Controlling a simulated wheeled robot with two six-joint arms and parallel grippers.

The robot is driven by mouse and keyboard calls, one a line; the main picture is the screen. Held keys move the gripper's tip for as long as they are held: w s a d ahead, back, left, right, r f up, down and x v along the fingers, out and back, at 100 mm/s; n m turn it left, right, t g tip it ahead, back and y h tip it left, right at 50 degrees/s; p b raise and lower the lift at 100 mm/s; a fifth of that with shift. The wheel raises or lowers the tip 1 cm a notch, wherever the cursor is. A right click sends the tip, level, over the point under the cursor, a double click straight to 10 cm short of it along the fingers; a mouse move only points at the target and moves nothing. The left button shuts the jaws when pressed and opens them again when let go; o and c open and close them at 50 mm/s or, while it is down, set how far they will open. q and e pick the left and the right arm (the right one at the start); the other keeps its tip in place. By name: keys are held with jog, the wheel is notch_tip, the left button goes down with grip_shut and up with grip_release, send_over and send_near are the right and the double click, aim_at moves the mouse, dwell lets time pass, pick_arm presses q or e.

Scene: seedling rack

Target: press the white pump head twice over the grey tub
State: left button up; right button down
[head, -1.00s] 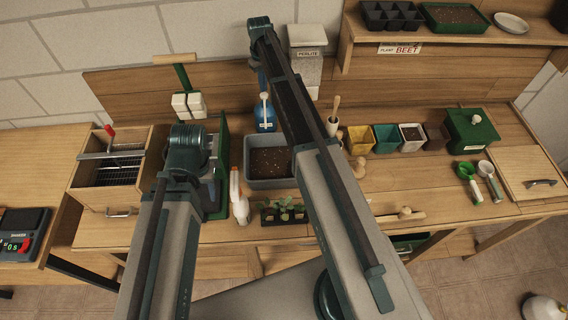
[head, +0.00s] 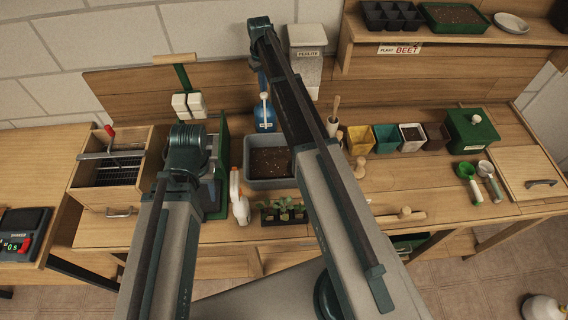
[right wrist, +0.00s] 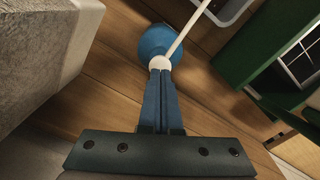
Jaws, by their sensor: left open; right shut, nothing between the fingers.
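The blue bottle (head: 265,115) with its white pump head (head: 264,96) stands behind the grey tub (head: 270,184), which holds dark soil. My right gripper (head: 262,85) is shut and empty, pointing down just above the pump head. In the right wrist view its fingers (right wrist: 160,75) end at the white pump head (right wrist: 159,63), above the blue bottle (right wrist: 153,41). I cannot tell whether they touch. The white spout runs from the head towards the grey tub (right wrist: 232,12), partly in view. My left arm stops over the left of the bench; its gripper is hidden.
A white perlite bin (head: 306,70) stands close behind and right of the bottle. A green panel (head: 222,165) is left of the tub. A white and orange spray bottle (head: 239,198) and a seedling tray (head: 283,212) are in front. Several small pots (head: 386,138) stand to the right.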

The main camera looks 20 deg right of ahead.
jog(key=shift+f, duration=0.25)
jog(key=shift+f+b, duration=1.2)
jog(key=shift+b, duration=0.25)
jog(key=shift+r+p, duration=1.45)
jog(key=shift+f, duration=0.25)
jog(key=shift+f+b, duration=1.25)
jog(key=shift+b, duration=0.3)
jog(key=shift+r, duration=0.15)
jog(key=shift+r+p, duration=1.35)
jog(key=shift+p, duration=0.2)
